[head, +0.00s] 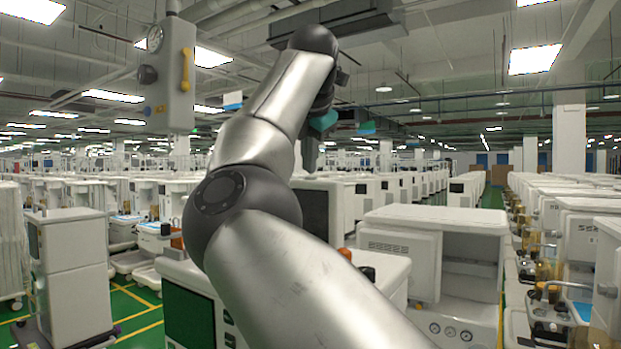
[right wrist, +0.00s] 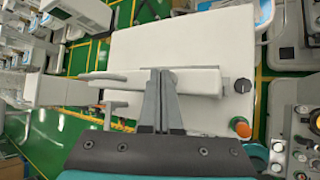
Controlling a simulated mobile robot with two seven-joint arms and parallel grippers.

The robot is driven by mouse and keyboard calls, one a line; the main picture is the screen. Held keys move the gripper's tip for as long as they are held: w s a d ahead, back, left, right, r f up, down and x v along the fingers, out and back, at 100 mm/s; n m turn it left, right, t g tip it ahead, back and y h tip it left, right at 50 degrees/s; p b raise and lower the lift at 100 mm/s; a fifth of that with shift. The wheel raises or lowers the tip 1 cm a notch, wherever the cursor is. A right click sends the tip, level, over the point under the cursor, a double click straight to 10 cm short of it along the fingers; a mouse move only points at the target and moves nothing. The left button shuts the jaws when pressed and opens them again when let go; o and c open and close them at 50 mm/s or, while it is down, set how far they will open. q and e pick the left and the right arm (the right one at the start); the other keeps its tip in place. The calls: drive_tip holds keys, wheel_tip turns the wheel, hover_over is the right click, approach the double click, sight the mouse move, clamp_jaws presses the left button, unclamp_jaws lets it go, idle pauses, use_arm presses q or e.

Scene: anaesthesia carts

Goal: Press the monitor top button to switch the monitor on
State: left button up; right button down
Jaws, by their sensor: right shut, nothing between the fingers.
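The monitor (head: 318,212) stands on a white cart behind my right arm, its dark screen partly covered by the arm. In the right wrist view, what looks like the monitor's white top (right wrist: 205,82) is seen from above as a narrow bar. My right gripper (head: 310,165) points down above the monitor, partly hidden behind my arm. In the right wrist view, its grey fingers (right wrist: 161,72) are together and empty, with their tips over the white bar. I cannot tell whether they touch it. The top button cannot be made out. My left gripper is not in view.
The white cart top (right wrist: 210,40) carries a dark knob (right wrist: 242,86) and an orange knob (right wrist: 240,127) beside the bar. Another white machine (head: 435,240) stands close at right, and a white cabinet (head: 72,270) at left. Green floor (head: 135,305) shows between.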

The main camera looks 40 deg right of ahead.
drive_tip(key=shift+f, duration=0.4)
idle(0.5)
drive_tip(key=shift+r+p, duration=0.75)
drive_tip(key=shift+r, duration=0.2)
wheel_tip(320, 180, up, 5)
drive_tip(key=p, duration=0.5)
idle(0.6)
